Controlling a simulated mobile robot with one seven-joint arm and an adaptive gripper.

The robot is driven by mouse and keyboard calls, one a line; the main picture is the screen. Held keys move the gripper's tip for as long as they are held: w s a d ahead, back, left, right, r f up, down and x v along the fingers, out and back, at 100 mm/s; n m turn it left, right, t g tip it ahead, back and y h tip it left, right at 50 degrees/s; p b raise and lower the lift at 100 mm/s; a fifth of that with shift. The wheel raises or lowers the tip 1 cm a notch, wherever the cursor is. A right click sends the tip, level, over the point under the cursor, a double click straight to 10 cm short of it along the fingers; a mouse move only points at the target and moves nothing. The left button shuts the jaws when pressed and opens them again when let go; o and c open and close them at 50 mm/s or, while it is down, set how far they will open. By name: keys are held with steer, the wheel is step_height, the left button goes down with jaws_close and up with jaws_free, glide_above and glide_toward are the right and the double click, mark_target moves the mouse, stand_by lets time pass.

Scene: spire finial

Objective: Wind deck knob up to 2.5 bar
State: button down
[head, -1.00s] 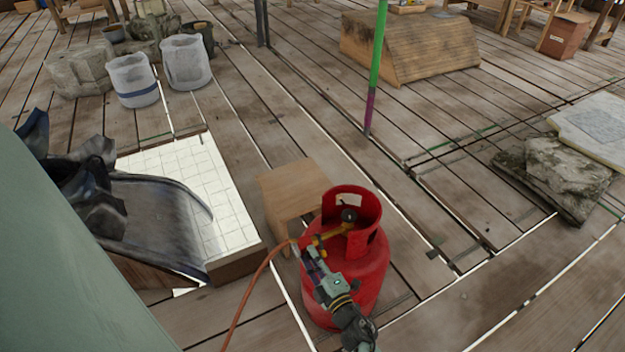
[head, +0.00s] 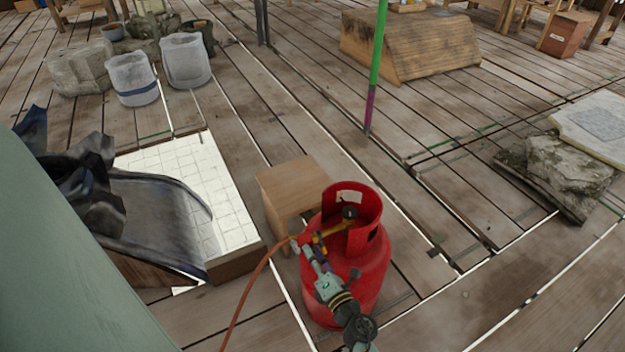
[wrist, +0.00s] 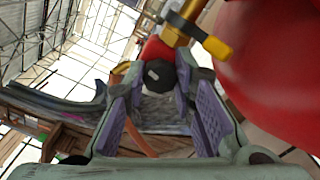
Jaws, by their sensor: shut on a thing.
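A red gas cylinder (head: 362,275) stands upright on the plank deck, with brass fittings (head: 335,230) and a dark round part (head: 350,212) inside its collar. My gripper (head: 308,246) is beside the cylinder's upper left, at the end of the brass fittings. In the wrist view a black knob (wrist: 158,76) with a small pale mark lies between the purple-padded fingertips of my gripper (wrist: 157,84). The gripper is shut on this knob. A brass fitting with a yellow lever (wrist: 210,43) shows just beyond it. I see no readable pressure scale.
An orange hose (head: 253,285) runs down from the fittings to the left. A small wooden stool (head: 290,182) stands close behind the cylinder. A green and purple pole (head: 375,75) rises further back.

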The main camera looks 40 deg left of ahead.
steer(key=shift+a+n, duration=0.1)
steer(key=shift+n, duration=0.3)
steer(key=shift+s, duration=0.1)
steer(key=c, duration=1.3)
jaws_free()
steer(key=v, duration=0.7)
steer(key=shift+d, duration=0.35)
